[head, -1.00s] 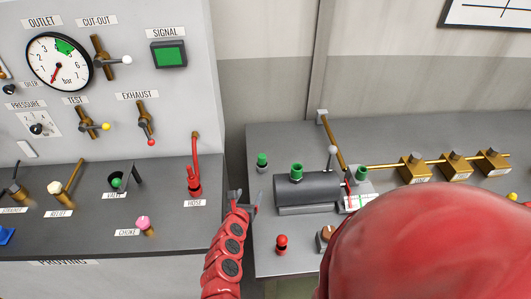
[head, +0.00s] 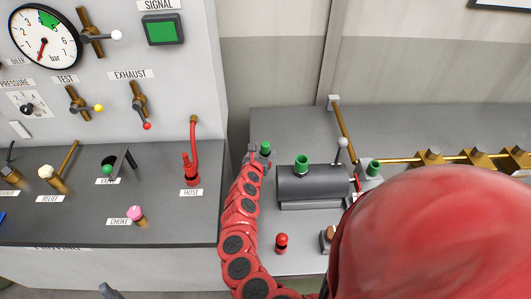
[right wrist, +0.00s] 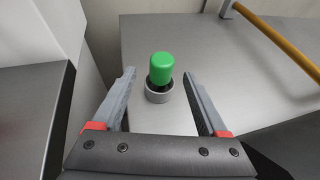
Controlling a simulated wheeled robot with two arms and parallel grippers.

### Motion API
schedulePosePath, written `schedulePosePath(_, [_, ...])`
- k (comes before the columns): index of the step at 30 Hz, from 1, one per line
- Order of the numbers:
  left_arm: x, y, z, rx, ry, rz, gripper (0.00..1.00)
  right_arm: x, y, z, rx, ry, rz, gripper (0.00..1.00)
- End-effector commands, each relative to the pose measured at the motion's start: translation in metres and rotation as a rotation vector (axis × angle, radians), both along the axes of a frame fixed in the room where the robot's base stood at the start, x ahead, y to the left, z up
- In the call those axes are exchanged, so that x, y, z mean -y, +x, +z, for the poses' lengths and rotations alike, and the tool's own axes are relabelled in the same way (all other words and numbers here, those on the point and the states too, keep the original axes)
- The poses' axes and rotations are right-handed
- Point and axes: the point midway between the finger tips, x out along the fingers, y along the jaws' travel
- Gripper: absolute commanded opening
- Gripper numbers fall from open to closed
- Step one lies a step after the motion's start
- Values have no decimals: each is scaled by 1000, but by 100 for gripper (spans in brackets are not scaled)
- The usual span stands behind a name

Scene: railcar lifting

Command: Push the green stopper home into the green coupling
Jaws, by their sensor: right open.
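The green stopper (head: 265,147) stands upright in a small grey round holder (right wrist: 159,94) on the grey bench. In the right wrist view the stopper (right wrist: 161,67) shows between my fingers. My right gripper (head: 259,155) is open around it, with a gap on each side and no contact visible. A green open-topped coupling (head: 302,163) stands on top of the dark grey cylinder, right of the gripper. A second green-topped fitting (head: 373,168) sits further right; I cannot tell for sure which is the task's coupling. A grey tip at the bottom left may be my left gripper (head: 108,291).
The dark cylinder (head: 312,187) lies close right of my gripper. A red-topped stopper (head: 281,242) stands in front of it. A brass pipe (head: 342,130) slopes behind. The panel desk (head: 75,215) with levers and a red hose (head: 191,165) is to the left.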

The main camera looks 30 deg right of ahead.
Motion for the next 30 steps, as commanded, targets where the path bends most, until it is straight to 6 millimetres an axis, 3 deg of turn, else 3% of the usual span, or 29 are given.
schedulePosePath(6, [0,0,-13,0,0,0,72,15,15,-10,1,0,2,76])
schedulePosePath(30, [0,0,-6,0,0,0,72,52,48,-30,0,0,4,76])
